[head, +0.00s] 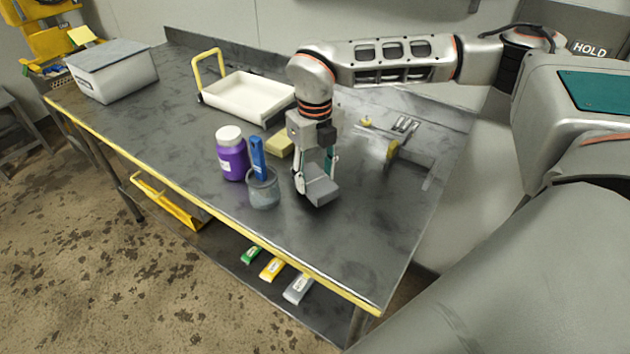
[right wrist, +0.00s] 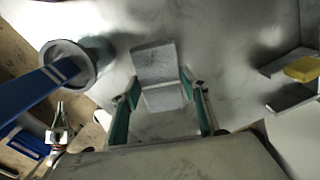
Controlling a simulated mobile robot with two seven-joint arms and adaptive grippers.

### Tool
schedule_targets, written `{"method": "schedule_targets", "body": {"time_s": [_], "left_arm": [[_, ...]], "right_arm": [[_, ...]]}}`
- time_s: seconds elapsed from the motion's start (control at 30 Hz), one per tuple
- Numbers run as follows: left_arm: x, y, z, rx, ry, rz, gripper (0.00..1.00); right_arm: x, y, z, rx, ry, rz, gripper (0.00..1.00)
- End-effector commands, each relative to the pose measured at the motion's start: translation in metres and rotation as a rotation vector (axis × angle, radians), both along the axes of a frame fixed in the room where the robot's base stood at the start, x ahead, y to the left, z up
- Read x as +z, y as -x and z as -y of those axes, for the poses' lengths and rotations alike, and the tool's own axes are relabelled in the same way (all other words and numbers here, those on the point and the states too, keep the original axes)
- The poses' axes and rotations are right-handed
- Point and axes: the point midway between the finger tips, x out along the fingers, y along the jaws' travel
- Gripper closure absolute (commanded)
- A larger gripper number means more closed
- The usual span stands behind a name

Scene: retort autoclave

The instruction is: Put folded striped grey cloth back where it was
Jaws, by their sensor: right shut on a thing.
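The folded grey cloth (head: 322,191) is between the fingers of my right gripper (head: 315,180), above the front part of the dark bench top (head: 375,240). In the right wrist view the cloth (right wrist: 154,62) sticks out beyond the green-sided fingers of my right gripper (right wrist: 160,103), which close on its two sides. Its stripes are too faint to make out. I cannot tell whether the cloth touches the bench. My left gripper is not in view.
Left of the gripper stand a grey cup (head: 264,190) with a blue-handled tool (head: 257,155) and a purple jar (head: 231,158). Behind are a yellow sponge (head: 280,145) and white tray (head: 240,98). A metal fixture (head: 408,158) lies right. The bench's front right is clear.

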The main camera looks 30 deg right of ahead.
Motion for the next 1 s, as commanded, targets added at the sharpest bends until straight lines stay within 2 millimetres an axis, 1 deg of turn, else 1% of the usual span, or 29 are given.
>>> {"method": "schedule_targets", "body": {"time_s": [0.03, 0.13, 0.37, 0.53, 0.57, 0.6, 0.9, 1.0], "left_arm": [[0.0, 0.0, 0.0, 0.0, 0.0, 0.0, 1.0], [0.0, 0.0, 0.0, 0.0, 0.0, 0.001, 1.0], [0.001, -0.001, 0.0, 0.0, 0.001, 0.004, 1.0], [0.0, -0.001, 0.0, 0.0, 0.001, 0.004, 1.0], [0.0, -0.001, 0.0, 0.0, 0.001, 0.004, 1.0], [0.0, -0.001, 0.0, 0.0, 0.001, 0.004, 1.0], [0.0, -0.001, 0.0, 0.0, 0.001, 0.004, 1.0], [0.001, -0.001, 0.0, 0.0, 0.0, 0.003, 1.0]], "right_arm": [[-0.01, 0.001, 0.0, 0.0, 0.001, -0.005, 0.76], [-0.02, 0.001, 0.0, -0.001, 0.0, -0.004, 0.76], [-0.021, 0.0, 0.0, -0.001, 0.0, -0.001, 0.76], [-0.025, 0.001, 0.0, 0.0, 0.0, -0.002, 0.76], [-0.024, 0.0, 0.0, 0.0, 0.0, -0.002, 0.48], [-0.024, 0.0, 0.0, 0.0, 0.0, -0.001, 0.39], [-0.024, 0.0, 0.0, 0.0, 0.0, -0.001, 0.39], [-0.02, 0.0, 0.0, 0.0, 0.0, 0.0, 0.39]]}}
